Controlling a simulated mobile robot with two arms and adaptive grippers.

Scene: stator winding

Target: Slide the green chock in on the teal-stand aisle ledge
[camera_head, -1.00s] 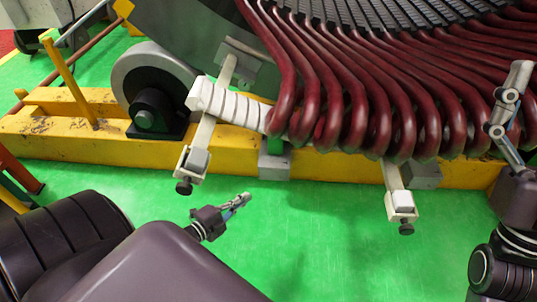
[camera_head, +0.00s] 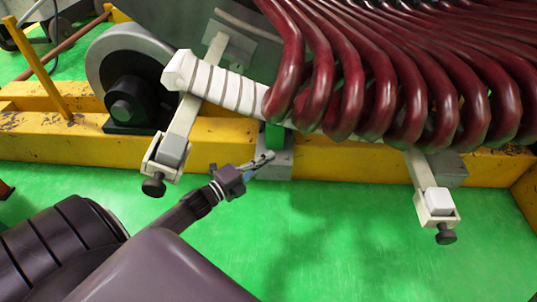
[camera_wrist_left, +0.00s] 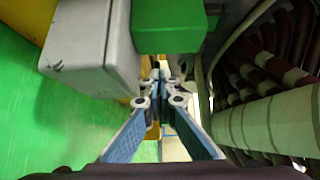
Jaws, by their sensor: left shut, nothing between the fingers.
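The green chock (camera_head: 275,137) stands upright on a grey block ledge (camera_head: 270,166) at the yellow beam, below the white-wrapped bar and the red coils. In the left wrist view, the green chock (camera_wrist_left: 168,27) is at the top centre, beside the grey block (camera_wrist_left: 95,45). My left gripper (camera_head: 268,156) is shut and empty, its tips close to the front of the ledge and just below the chock. I cannot tell whether they touch. The closed fingers (camera_wrist_left: 161,85) also show in the left wrist view. No teal stand is clearly visible. My right gripper is out of view.
The white-wrapped bar (camera_head: 225,88) and red coils (camera_head: 390,90) hang over the ledge. Clamp arms (camera_head: 165,160) and (camera_head: 437,205) stick out on either side. A roller (camera_head: 125,75) stands on the yellow beam (camera_head: 60,140). The green floor in front is open.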

